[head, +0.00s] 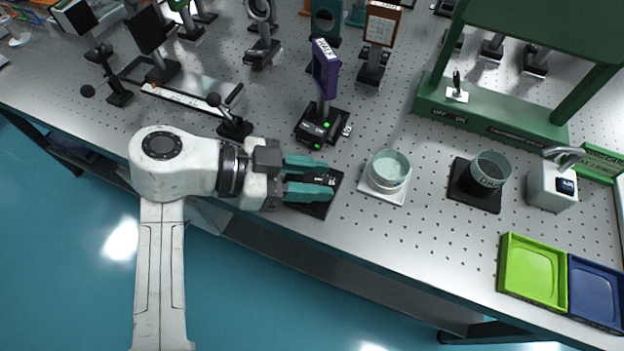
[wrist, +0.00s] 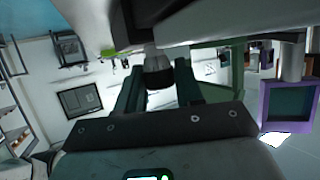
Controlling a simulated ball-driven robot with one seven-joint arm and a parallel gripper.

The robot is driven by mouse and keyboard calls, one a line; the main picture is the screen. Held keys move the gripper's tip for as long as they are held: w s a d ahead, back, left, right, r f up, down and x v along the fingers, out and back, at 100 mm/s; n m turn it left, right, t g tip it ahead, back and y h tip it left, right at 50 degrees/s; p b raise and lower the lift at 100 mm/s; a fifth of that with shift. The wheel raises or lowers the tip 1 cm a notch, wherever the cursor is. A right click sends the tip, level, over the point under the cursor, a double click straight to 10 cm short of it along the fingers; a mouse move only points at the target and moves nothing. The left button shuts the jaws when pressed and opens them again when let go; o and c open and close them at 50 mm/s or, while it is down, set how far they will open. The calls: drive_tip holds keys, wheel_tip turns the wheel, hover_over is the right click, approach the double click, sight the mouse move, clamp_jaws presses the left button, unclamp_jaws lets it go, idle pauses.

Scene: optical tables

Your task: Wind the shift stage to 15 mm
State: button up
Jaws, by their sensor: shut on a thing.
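My gripper (head: 318,182) is above a square black pad (head: 318,207) at the table's front edge. Its two teal fingers are closed on a small dark piece, mostly hidden between them in the head view. In the wrist view the dark piece (wrist: 158,74) looks rounded and sits between the fingers. Behind the gripper, a black stage (head: 318,127) with small green lights carries an upright purple plate (head: 325,70); it looks like the shift stage, but its reading is too small to make out. The purple frame (wrist: 289,101) shows at the right of the wrist view.
A white-based glass dish (head: 389,170) and a dark cup (head: 490,170) on a black pad stand to the right. Beyond are a grey box (head: 552,186), a green tray (head: 532,272) and a blue tray (head: 596,291). A scaled rail (head: 192,98) and several optic mounts lie behind.

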drive_tip(key=shift+f+m+g, duration=0.25)
drive_tip(key=shift+m+g, duration=0.05)
drive_tip(key=shift+g, duration=0.1)
drive_tip(key=o, duration=0.8)
drive_tip(key=shift+a, duration=0.15)
drive_tip(key=shift+o, duration=0.8)
drive_tip(key=shift+r, duration=0.1)
drive_tip(key=b+v, duration=0.1)
drive_tip(key=v, duration=0.9)
drive_tip(key=shift+a, duration=0.3)
drive_tip(key=shift+s+r, duration=0.1)
drive_tip(key=shift+r, duration=0.05)
